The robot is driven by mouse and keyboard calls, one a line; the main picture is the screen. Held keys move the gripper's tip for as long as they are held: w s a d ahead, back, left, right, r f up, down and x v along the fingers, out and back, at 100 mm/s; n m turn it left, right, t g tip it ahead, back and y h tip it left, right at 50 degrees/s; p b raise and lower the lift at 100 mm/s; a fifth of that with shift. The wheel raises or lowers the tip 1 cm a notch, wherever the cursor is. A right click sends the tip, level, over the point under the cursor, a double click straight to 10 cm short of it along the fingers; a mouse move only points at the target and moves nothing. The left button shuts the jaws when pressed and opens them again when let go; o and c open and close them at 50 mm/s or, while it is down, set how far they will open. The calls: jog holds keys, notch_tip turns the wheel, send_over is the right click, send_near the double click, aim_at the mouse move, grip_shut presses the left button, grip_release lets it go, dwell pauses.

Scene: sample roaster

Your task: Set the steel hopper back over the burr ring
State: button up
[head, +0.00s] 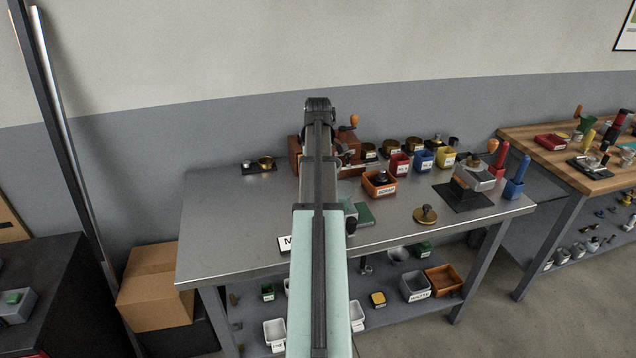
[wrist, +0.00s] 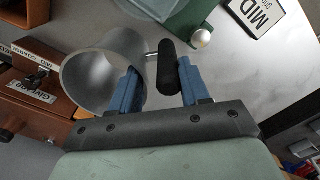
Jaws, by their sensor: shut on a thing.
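The steel hopper (wrist: 92,78) is a grey, open-mouthed tapered cylinder at the left of the wrist view, tilted in the picture. A thin rod joins it to a black handle (wrist: 168,66). My gripper (wrist: 160,68) has its blue fingers on either side of this handle and is shut on it. In the head view my arm hides the gripper and part of the hopper (head: 346,192). A green body (wrist: 186,24) with a pale round knob is beside the hopper; it also shows in the head view (head: 365,214). I cannot make out the burr ring.
The steel table (head: 235,225) is mostly bare at its left. Wooden boxes (head: 294,152) stand behind. An orange bin (head: 379,186), coloured bins and a brass tamper-like piece (head: 425,214) are to the right.

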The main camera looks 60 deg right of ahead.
notch_tip(320, 180, up, 4)
jog(key=shift+d+r, duration=0.15)
jog(key=shift+r, duration=0.05)
jog(key=w+d+r, duration=0.3)
jog(key=w+d, duration=0.1)
jog(key=w, duration=0.1)
jog(key=w+d+r, duration=0.3)
jog(key=w+d, duration=0.2)
jog(key=w, duration=0.1)
jog(key=w+d+r, duration=0.4)
jog(key=w+d, duration=0.1)
jog(key=w, duration=0.1)
jog(key=shift+d, duration=0.2)
jog(key=shift+f, duration=0.1)
jog(key=shift+f, duration=2.85)
jog(key=shift+s+f, duration=0.1)
jog(key=shift+f, duration=1)
jog(key=o, duration=1.2)
